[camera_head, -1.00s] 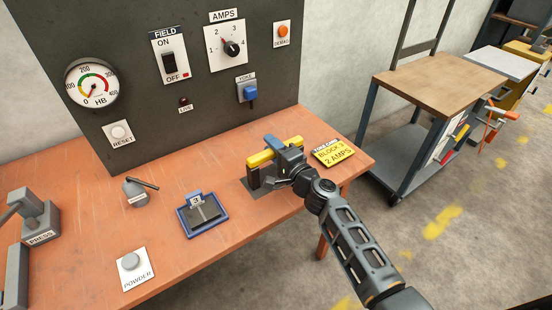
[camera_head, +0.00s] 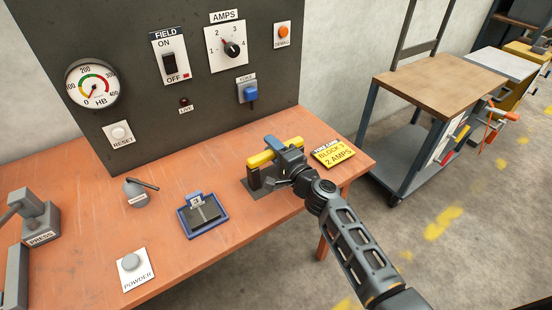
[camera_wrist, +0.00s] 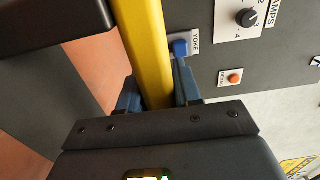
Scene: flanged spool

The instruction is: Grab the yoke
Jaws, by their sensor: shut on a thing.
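The yoke (camera_head: 261,158) has a yellow bar across its top and a dark leg at its left end. It stands at the right part of the orange bench, on or over a dark grey mat (camera_head: 262,191). My gripper (camera_head: 276,146) is shut on the yellow bar, coming from the front right. In the wrist view the yellow bar (camera_wrist: 146,45) runs between the two blue fingers of my gripper (camera_wrist: 158,92). The yoke's far leg is mostly hidden by my gripper.
A yellow card (camera_head: 333,153) reading block 3, 2 amps lies right of the yoke. A blue tray (camera_head: 183,221) with a dark block numbered 3 sits to the left. The dark panel (camera_head: 130,60) with a blue yoke connector (camera_head: 250,92) stands behind. A cart (camera_head: 440,80) is at right.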

